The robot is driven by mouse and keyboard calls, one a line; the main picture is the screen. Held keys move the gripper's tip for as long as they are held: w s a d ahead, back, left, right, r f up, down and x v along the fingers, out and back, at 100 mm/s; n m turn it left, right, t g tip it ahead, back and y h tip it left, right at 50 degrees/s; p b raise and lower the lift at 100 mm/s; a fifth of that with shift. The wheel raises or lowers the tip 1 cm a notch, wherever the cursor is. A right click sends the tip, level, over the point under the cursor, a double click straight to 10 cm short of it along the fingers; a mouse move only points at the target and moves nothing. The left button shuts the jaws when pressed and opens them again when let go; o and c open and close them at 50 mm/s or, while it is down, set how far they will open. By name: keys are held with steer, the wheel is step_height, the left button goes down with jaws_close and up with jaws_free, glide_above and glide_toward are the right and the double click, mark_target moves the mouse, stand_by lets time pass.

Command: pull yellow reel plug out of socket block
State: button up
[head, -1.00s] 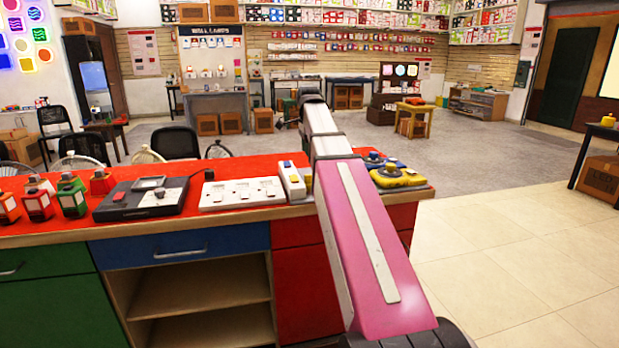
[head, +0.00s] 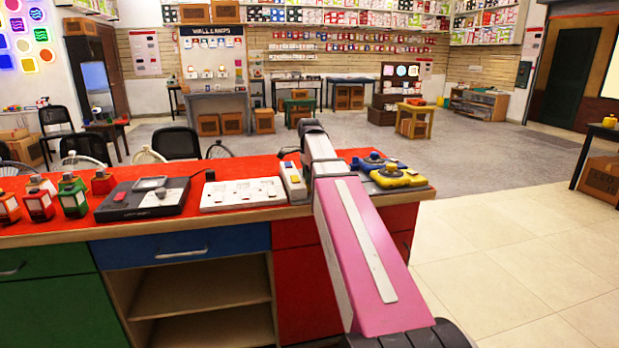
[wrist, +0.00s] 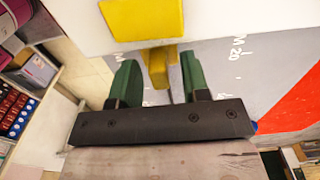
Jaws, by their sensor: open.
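In the wrist view my gripper (wrist: 160,80) is open. Its two green fingers stand on either side of a narrow yellow piece with a grey part beside it; I see gaps on both sides. A larger yellow block (wrist: 142,18), which looks like the yellow plug, is beyond the fingertips against a white surface (wrist: 80,20). In the head view a narrow white block (head: 292,183), likely the socket block, stands on the red counter just left of my arm. My arm hides part of that area, and the fingers are not clear there.
A wide white panel (head: 243,194) and a dark device (head: 143,199) are left of the narrow block. Red, green and orange items (head: 73,196) stand at the left of the counter (head: 250,167).

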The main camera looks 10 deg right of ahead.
steer(key=shift+c, duration=0.3)
jaws_close()
steer(key=shift+d, duration=2.05)
steer(key=shift+o, duration=0.3)
jaws_free()
step_height(320, 180, up, 11)
steer(key=shift+f, duration=0.1)
